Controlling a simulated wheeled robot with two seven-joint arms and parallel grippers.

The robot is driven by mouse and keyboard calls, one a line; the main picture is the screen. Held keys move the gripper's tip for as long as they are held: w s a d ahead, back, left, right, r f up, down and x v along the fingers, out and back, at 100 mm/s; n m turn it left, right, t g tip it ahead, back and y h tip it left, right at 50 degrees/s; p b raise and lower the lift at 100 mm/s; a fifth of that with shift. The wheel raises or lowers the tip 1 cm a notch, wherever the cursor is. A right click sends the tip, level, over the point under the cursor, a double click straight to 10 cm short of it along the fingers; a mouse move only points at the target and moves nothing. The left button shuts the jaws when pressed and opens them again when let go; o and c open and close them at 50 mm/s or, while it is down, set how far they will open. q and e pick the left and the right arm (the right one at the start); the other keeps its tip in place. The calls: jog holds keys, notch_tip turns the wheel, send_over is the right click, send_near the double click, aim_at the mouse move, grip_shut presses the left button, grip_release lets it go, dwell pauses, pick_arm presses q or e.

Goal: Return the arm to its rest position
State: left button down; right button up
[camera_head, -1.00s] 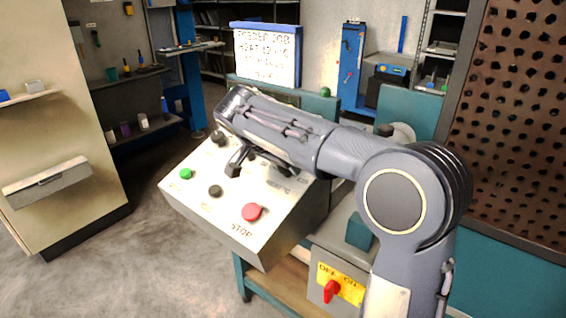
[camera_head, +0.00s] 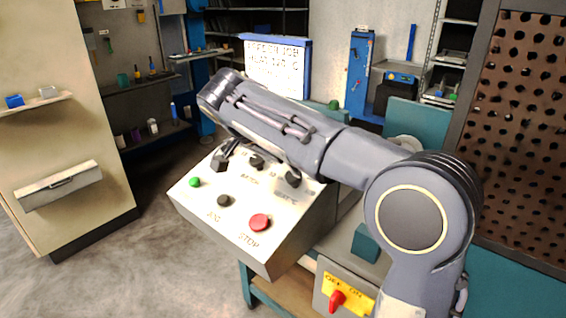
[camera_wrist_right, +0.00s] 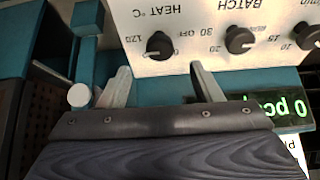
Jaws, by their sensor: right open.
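My right arm reaches in from the right in the head view. I cannot tell how far the fingers are from the panel. My left gripper does not show.
A red switch (camera_head: 337,299) sits below. A white job board (camera_head: 277,70) stands behind the arm. Open floor (camera_head: 120,265) lies left of the panel.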

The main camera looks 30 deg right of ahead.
dwell(0.4)
jog(key=s+d+f+n+y, duration=0.2)
jog(key=s+f+n+y, duration=0.4)
jog(key=s, duration=0.5)
jog(key=s+a+f+n+t+y, duration=0.2)
jog(key=s+a+f+n, duration=0.15)
jog(key=s+f, duration=0.35)
jog(key=s+a+f+n+t+y, duration=0.15)
jog(key=s+a+f, duration=0.3)
jog(key=s, duration=0.45)
notch_tip(320, 180, up, 15)
jog(key=n+p, duration=0.1)
jog(key=p, duration=1.4)
jog(key=shift+w+a+r+y, duration=0.15)
jog(key=shift+a+r+y, duration=0.1)
jog(key=shift+y, duration=0.2)
jog(key=shift+f+g, duration=0.1)
jog(key=shift+g, duration=0.15)
